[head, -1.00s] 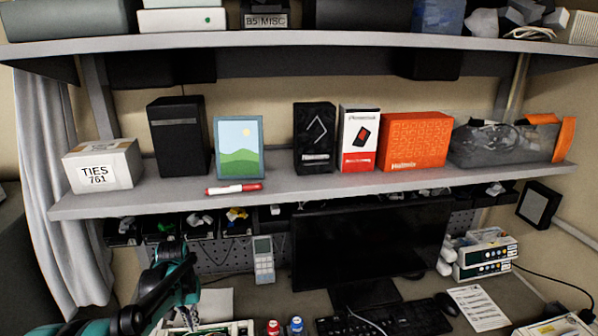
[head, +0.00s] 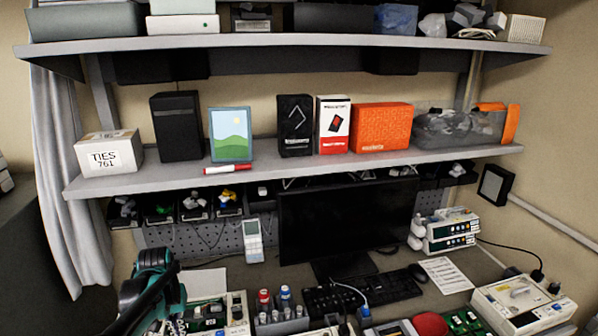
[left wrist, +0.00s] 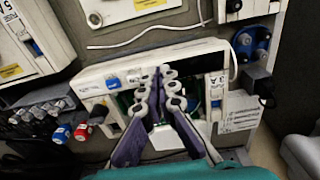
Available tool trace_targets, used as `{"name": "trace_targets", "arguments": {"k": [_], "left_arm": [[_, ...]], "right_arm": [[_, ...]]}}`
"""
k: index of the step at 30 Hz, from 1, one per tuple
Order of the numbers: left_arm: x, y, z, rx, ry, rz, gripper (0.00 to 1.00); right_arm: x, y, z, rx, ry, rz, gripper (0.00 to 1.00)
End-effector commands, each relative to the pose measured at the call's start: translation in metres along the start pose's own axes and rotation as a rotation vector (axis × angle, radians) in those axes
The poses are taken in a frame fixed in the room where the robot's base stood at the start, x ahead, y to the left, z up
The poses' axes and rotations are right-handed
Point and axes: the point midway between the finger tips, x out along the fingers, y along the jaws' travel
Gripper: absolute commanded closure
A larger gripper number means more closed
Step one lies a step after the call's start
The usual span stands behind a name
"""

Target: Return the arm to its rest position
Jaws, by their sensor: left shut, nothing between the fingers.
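My left arm, dark with teal parts, comes in at the lower left of the head view. Its gripper (head: 176,324) is low at the bottom edge there, partly hidden by the arm. In the left wrist view the left gripper (left wrist: 160,74) is shut, with nothing between its fingers. Its fingers show in front of an opened white device (left wrist: 205,60) with green circuit board inside. I cannot tell the height between them. The opened device also shows in the head view (head: 237,312). My right gripper is not in view.
A shelf (head: 290,177) with boxes spans above the desk. A monitor (head: 345,225), keyboard (head: 365,291) and red and blue bottles (head: 264,300) stand in the middle. Another white device (head: 522,305) is at right, beside a paper sheet (head: 445,275).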

Motion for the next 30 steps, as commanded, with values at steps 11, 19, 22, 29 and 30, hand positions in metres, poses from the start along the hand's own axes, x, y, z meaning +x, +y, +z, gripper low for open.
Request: {"name": "trace_targets", "arguments": {"k": [11,19,22,29,30], "left_arm": [[-0.023,0.028,0.039,0.045,0.113,0.000,1.00],[-0.033,0.062,0.105,0.109,0.284,0.014,1.00],[-0.028,0.074,0.134,0.136,0.359,0.025,1.00],[-0.006,0.091,0.187,0.188,0.507,0.057,1.00],[-0.002,0.093,0.193,0.194,0.526,0.061,1.00]], "right_arm": [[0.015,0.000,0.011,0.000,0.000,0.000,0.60],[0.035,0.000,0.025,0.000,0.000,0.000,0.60],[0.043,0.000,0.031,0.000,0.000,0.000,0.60],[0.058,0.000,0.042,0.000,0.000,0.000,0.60],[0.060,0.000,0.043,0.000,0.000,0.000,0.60]]}}
